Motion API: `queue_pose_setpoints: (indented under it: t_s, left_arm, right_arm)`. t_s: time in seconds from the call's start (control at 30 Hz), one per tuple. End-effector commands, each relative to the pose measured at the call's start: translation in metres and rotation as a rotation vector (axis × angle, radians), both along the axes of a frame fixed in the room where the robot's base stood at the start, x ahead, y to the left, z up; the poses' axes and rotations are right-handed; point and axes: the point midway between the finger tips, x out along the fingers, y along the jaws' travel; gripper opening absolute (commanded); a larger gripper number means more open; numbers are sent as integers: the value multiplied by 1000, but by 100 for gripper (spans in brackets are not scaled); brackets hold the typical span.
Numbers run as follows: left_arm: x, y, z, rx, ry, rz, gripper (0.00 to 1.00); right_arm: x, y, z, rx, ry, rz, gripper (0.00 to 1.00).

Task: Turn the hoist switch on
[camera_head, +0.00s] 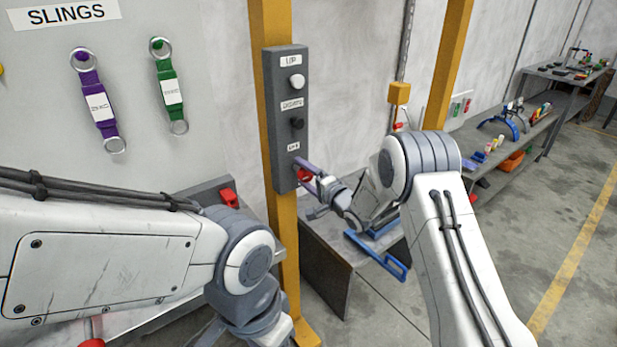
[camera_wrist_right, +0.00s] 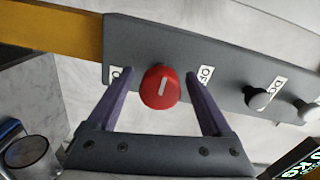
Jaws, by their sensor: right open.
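The hoist switch is a red knob (camera_head: 305,176) low on a grey control box (camera_head: 284,110) fixed to a yellow post. In the right wrist view the red knob (camera_wrist_right: 159,87) carries a short white mark that runs across the box's length. A small white label sits on each side of it, partly hidden by the fingers. My right gripper (camera_head: 302,170) is open at the box. In its wrist view the two purple fingers (camera_wrist_right: 160,76) stand on either side of the knob, with visible gaps. My left arm comes in at lower left, and its gripper is out of the picture.
Above the knob are a black button (camera_head: 297,123) and a white button (camera_head: 296,82). Purple (camera_head: 97,103) and green (camera_head: 170,90) slings hang on the left wall. A bench with a blue-handled item (camera_head: 385,262) stands below the box. Shelves line the right wall.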

Motion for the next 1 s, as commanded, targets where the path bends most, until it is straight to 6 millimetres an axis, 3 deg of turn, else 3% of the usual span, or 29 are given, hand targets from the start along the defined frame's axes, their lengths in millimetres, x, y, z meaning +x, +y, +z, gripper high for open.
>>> queue_pose_setpoints:
  t_s: [0.17,0.6,1.0]
  left_arm:
    - [0,0,-5,0,0,0,50]
    - [0,0,-19,0,0,0,50]
    - [0,0,-20,0,0,0,50]
  right_arm:
    - [-14,-11,-1,0,1,-2,84]
    - [-76,-57,2,0,0,-3,84]
    - [-84,-62,3,0,1,-2,84]
